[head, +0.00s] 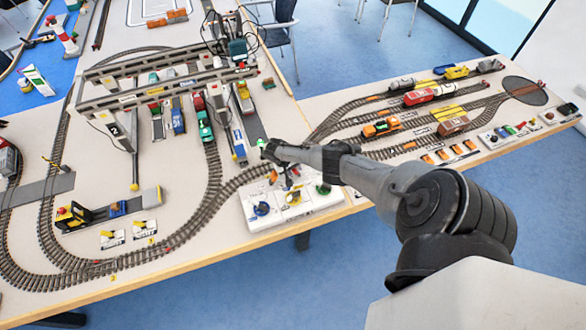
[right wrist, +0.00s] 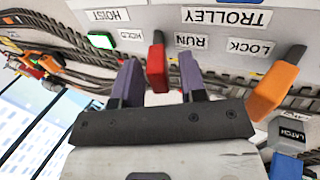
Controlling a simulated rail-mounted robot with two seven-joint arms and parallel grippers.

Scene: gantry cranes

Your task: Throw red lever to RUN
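The red lever (right wrist: 157,66) hangs in the right wrist view from a white panel, between the HOLD label (right wrist: 130,35) on its left and the RUN label (right wrist: 192,41) on its right. My right gripper (right wrist: 158,82) is open, with one purple finger on each side of the lever. A gap shows on the right side; the left finger is very close, and I cannot tell whether it touches. In the head view my right gripper (head: 268,150) is over the white control panel (head: 318,204), partly hiding it. My left gripper is not in view.
An orange lever (right wrist: 274,90) near the LOCK label (right wrist: 250,47) stands close to the right finger. A lit green button (right wrist: 101,41) is left of HOLD. Gantry cranes (head: 150,90), tracks and model trains surround the panel.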

